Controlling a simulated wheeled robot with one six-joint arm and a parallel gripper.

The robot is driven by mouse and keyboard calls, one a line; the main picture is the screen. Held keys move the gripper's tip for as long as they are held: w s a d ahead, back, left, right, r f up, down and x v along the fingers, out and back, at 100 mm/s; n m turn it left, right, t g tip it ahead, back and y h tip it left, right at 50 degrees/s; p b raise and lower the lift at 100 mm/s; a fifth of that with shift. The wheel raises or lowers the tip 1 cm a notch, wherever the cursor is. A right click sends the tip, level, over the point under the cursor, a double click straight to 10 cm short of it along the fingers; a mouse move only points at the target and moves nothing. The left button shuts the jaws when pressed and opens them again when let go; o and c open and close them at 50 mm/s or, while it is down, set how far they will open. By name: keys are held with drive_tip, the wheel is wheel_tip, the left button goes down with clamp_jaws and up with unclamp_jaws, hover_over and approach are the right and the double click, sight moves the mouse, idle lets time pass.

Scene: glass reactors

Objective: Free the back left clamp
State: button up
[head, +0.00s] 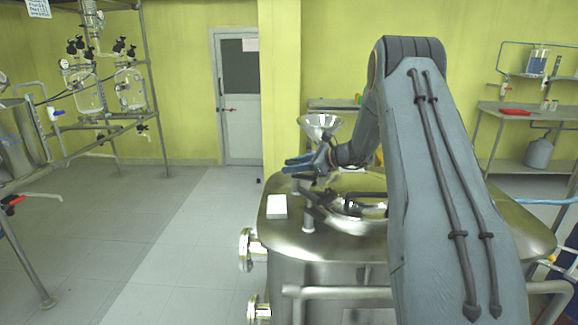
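A steel vessel (330,262) stands in front of me with a round lid (352,222) on its top, partly hidden behind my arm. A metal clamp post (309,214) stands at the lid's near left edge. Another upright metal piece (296,187) shows farther back on the left, just under my gripper; it may be the back left clamp, but it is small and partly covered. My gripper (297,164) points left above it, with its blue fingers showing edge-on. I cannot tell if they are apart or touching that piece.
A steel funnel (320,122) rises behind my gripper. A white block (277,206) lies on the vessel's left top. A dark curved handle (362,201) is over the lid. Glassware on a frame (90,95) stands at left, a bench (530,110) at right.

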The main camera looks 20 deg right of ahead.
drive_tip(key=shift+x, duration=1.05)
clamp_jaws()
